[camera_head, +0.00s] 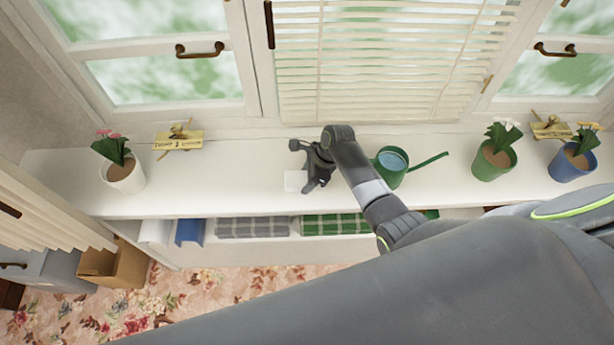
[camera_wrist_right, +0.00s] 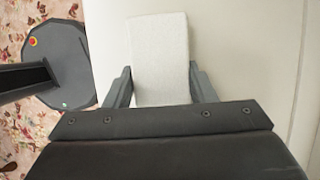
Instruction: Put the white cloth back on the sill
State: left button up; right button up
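The white cloth (camera_head: 294,181) is a small folded white rectangle at the left side of my right gripper (camera_head: 308,172) in the head view. In the right wrist view the cloth (camera_wrist_right: 158,60) lies between the two fingers of the right gripper (camera_wrist_right: 160,85), which meet its side edges. The cloth is over the front part of the white sill (camera_head: 230,180); I cannot tell whether it touches the surface. The sill also shows in the right wrist view (camera_wrist_right: 240,50). My left gripper is not in view.
A green watering can (camera_head: 391,168) stands just right of the right gripper. A white pot (camera_head: 125,175) and a yellow sign (camera_head: 178,139) stand left; a green pot (camera_head: 493,160) and a blue pot (camera_head: 571,163) stand right.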

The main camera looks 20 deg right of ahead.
jog(key=o, duration=0.4)
jog(key=shift+o, duration=0.2)
jog(key=v, duration=1.2)
jog(key=shift+d+r, duration=0.1)
